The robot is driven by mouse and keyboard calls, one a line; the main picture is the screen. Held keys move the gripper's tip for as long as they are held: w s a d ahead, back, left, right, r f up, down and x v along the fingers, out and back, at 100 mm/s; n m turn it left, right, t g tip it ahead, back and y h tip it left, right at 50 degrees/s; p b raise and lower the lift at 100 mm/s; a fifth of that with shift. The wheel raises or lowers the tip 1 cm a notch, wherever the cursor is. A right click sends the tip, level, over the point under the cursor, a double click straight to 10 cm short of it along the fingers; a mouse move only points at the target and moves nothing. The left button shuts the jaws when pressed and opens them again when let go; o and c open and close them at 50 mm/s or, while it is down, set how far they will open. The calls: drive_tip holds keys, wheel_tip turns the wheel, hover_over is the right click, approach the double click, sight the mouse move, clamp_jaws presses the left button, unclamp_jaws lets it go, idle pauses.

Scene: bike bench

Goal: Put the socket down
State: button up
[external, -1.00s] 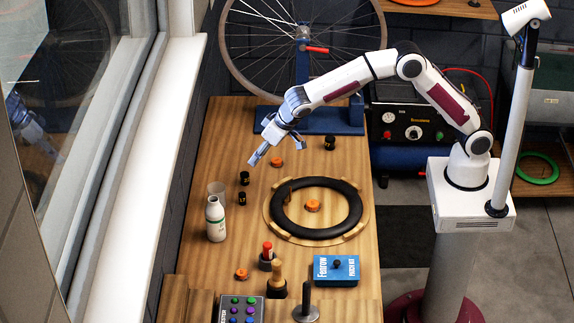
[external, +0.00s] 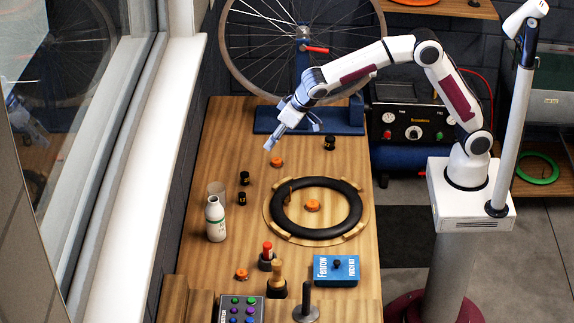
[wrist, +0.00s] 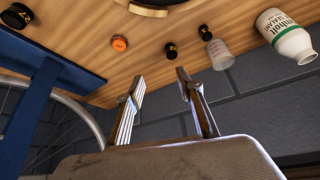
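Several small black sockets with yellow marks stand on the wooden bench. One socket (external: 330,143) is near the back right, by the blue wheel stand, and two more, an upper socket (external: 244,177) and a lower socket (external: 242,198), are at the left by the bottle. The wrist view also shows a socket (wrist: 13,17) at its top left corner and two others, a nearer one (wrist: 171,50) and a farther one (wrist: 205,32), beside the clear cup. My gripper (external: 292,138) is above the back of the bench. Its fingers are apart in the wrist view (wrist: 160,84), with nothing between them.
A bicycle wheel in a blue stand (external: 265,120) is at the back. A white bottle (external: 215,222) and clear cup (external: 216,190) stand at the left. A black ring (external: 283,222) lies mid-bench, with orange caps (external: 276,162) around. A blue box (external: 336,271) is in front.

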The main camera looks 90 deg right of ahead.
drive_tip(key=s+d+r+n+y, duration=0.1)
drive_tip(key=s+r, duration=0.2)
drive_tip(key=s, duration=0.7)
drive_tip(key=s+d+r+n, duration=0.15)
drive_tip(key=s+r, duration=0.25)
drive_tip(key=s, duration=0.6)
drive_tip(key=s+d+r+y, duration=0.1)
drive_tip(key=s+d+r, duration=0.15)
drive_tip(key=s, duration=0.75)
drive_tip(key=s+f+n, duration=0.1)
drive_tip(key=s, duration=0.5)
drive_tip(key=s+a+f+n, duration=0.1)
drive_tip(key=s+f, duration=0.1)
drive_tip(key=s, duration=0.4)
drive_tip(key=shift+s+a+f, duration=0.15)
drive_tip(key=shift+a+f, duration=0.1)
